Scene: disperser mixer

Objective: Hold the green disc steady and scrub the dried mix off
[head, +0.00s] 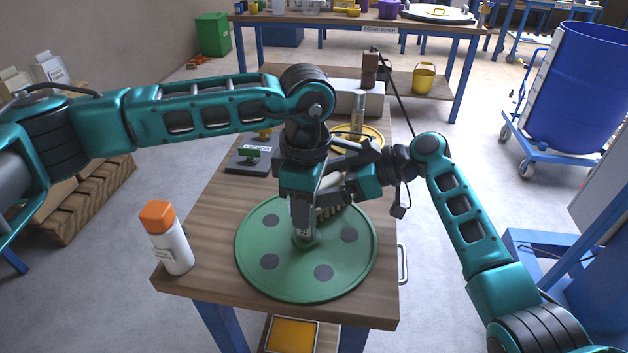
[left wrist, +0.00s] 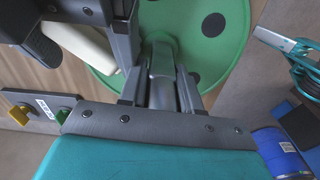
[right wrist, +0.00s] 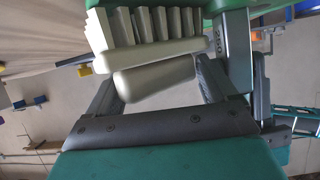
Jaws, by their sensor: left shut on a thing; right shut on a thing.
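The green disc (head: 282,278) lies flat on the wooden table, with several dark grey round patches on it. My left gripper (head: 303,228) comes down from above and is shut on the disc's central hub (head: 306,241). The hub and disc also show in the left wrist view (left wrist: 208,62). My right gripper (right wrist: 155,75) is shut on a cream brush handle (right wrist: 155,77); the brush's bristle tufts (right wrist: 145,22) point toward the green surface. In the head view the brush (head: 330,210) is beside the left gripper, over the disc's far part. Whether the bristles touch is hard to tell.
A white bottle with an orange cap (head: 168,238) stands on the table (head: 205,205) left of the disc. A dark plate with a green knob (head: 249,158) and a yellow dish (head: 366,132) lie behind. A blue drum (head: 582,85) stands on a trolley at right.

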